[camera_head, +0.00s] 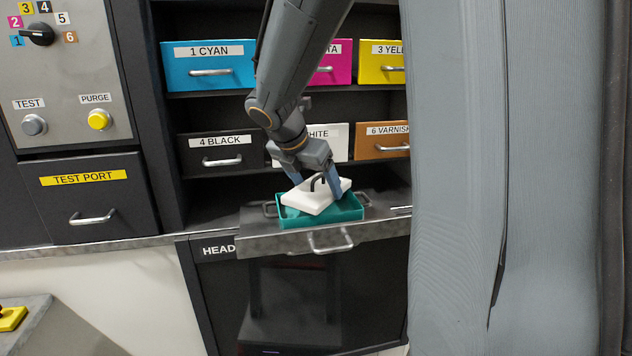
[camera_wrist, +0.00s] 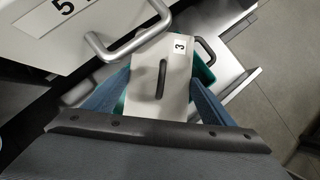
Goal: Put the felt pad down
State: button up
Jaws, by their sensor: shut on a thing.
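The felt pad looks like a white block (camera_head: 301,198) with a dark arched handle on top. In the wrist view the white block (camera_wrist: 176,62) carries a label "3". My gripper (camera_head: 316,188) is shut on the block, with one blue finger on each of two opposite sides. The block is tilted relative to the teal tray (camera_head: 320,221) and sits over or partly in it. I cannot tell whether they touch. The teal tray rests on a pulled-out metal shelf (camera_head: 255,241) and is partly hidden by the block.
Drawers surround the shelf: cyan (camera_head: 208,75), yellow (camera_head: 380,70), black (camera_head: 205,160), varnish (camera_head: 385,153) and a white one behind my gripper. A test port drawer (camera_head: 95,200) and a control panel (camera_head: 70,85) stand at left. The white drawer's handle (camera_wrist: 118,45) is close to the block.

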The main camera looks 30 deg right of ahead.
jog(key=shift+f, duration=0.55)
jog(key=o, duration=1.1)
jog(key=shift+r, duration=0.55)
jog(key=b+v, duration=0.1)
jog(key=v, duration=1.1)
jog(key=shift+b, duration=0.3)
